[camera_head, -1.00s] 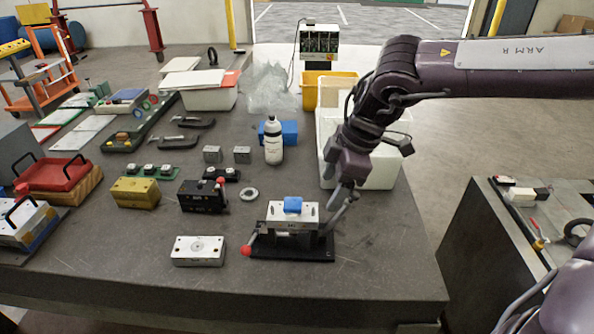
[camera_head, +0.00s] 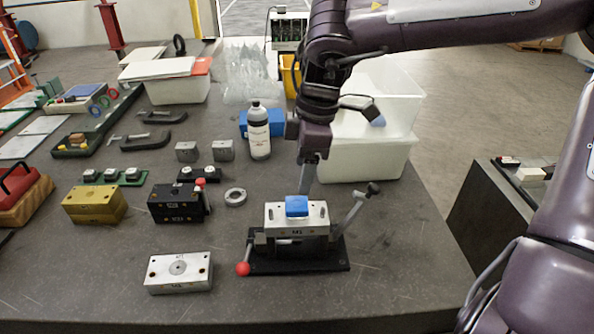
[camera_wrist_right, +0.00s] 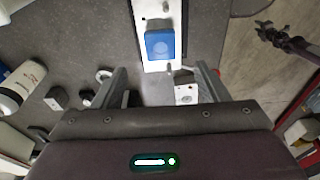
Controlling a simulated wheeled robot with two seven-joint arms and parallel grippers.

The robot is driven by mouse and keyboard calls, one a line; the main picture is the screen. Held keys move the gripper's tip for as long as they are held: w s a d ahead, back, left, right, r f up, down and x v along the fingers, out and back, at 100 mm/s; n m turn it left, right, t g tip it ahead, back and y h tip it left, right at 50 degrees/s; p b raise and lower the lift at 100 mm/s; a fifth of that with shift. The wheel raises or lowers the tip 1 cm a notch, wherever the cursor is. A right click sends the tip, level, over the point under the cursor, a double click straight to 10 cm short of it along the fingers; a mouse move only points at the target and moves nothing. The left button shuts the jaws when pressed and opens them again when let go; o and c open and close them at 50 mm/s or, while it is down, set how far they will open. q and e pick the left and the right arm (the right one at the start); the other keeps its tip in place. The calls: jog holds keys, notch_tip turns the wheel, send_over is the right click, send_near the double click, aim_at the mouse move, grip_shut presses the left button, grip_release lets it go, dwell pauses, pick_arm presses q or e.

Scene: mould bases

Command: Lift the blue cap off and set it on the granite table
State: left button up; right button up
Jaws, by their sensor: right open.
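The blue cap (camera_head: 297,206) sits on top of a silver block (camera_head: 285,221), held in a black fixture (camera_head: 300,262) with a red-balled handle. My right gripper (camera_head: 308,178) points down just behind the block, its fingertips partly lost against it. In the right wrist view the cap (camera_wrist_right: 159,44) lies ahead of the gripper (camera_wrist_right: 163,74). The two fingers are spread apart with nothing between them in their grip. The granite table (camera_head: 395,270) is under everything. My left gripper is not seen in the head view.
A lever (camera_head: 357,200) with a dark knob stands at the fixture's right. A loose silver block (camera_head: 178,287) lies to the left. A white bottle (camera_head: 259,135) and white bins (camera_head: 362,160) stand behind. Bare table lies right of the fixture.

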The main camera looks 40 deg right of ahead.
aim_at(297, 203)
jog(key=shift+w+f, duration=0.25)
jog(key=shift+f, duration=0.15)
jog(key=shift+f+p, duration=0.3)
jog(key=shift+f, duration=0.1)
jog(key=f, duration=0.2)
jog(key=f+p, duration=0.1)
jog(key=f, duration=0.1)
jog(key=a+f, duration=0.1)
jog(key=f, duration=0.1)
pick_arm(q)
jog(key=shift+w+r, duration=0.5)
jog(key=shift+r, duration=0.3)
pick_arm(e)
jog(key=c, duration=1)
jog(key=shift+r, duration=0.1)
jog(key=shift+c, duration=0.2)
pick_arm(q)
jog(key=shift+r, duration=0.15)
pick_arm(e)
jog(key=shift+r, duration=0.1)
pick_arm(q)
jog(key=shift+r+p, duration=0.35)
jog(key=shift+p, duration=0.25)
pick_arm(e)
jog(key=shift+r, duration=0.8)
